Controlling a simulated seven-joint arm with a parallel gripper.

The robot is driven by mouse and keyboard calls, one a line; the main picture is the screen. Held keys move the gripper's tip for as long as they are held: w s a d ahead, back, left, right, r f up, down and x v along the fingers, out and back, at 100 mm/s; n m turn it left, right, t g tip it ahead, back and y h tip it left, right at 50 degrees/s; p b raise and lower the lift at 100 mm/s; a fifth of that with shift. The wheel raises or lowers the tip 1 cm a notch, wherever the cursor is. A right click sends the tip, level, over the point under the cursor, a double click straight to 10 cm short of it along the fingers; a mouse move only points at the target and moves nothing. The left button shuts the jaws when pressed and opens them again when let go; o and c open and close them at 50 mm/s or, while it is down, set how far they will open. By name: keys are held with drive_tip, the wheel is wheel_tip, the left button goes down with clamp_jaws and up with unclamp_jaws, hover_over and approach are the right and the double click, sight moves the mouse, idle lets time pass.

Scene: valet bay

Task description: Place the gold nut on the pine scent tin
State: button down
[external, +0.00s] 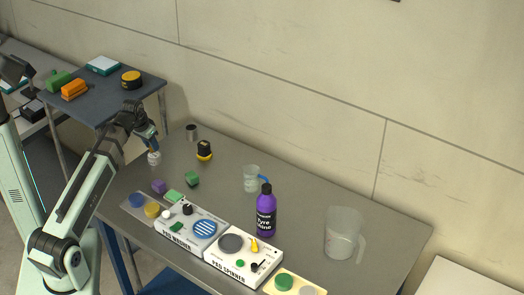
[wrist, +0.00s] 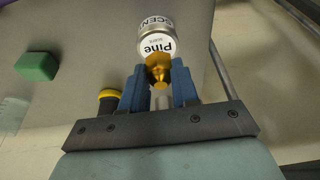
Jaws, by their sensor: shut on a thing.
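The pine scent tin (wrist: 154,30) is a small round tin with a white label reading "Pine" and "Scent". It stands near the left part of the bench, and it also shows in the external view (external: 154,159). My gripper (wrist: 158,75) has blue fingers shut on the gold nut (wrist: 159,70). The nut overlaps the tin's near edge in the wrist view. In the external view my gripper (external: 152,143) is just above the tin, pointing down. I cannot tell whether the nut touches the tin. The nut is not clear in the external view.
A black-and-yellow object (external: 204,150) and a grey cylinder (external: 191,132) stand to the right of the tin. Green (external: 192,179) and purple (external: 159,187) blocks lie nearer the front. A purple bottle (external: 266,212), a clear jug (external: 342,235) and labelled panels (external: 243,258) stand further right.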

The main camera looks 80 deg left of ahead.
drive_tip(key=shift+f, duration=0.9)
drive_tip(key=shift+f, duration=0.15)
drive_tip(key=c, duration=0.8)
unclamp_jaws()
drive_tip(key=shift+c, duration=0.2)
drive_tip(key=v, duration=1.2)
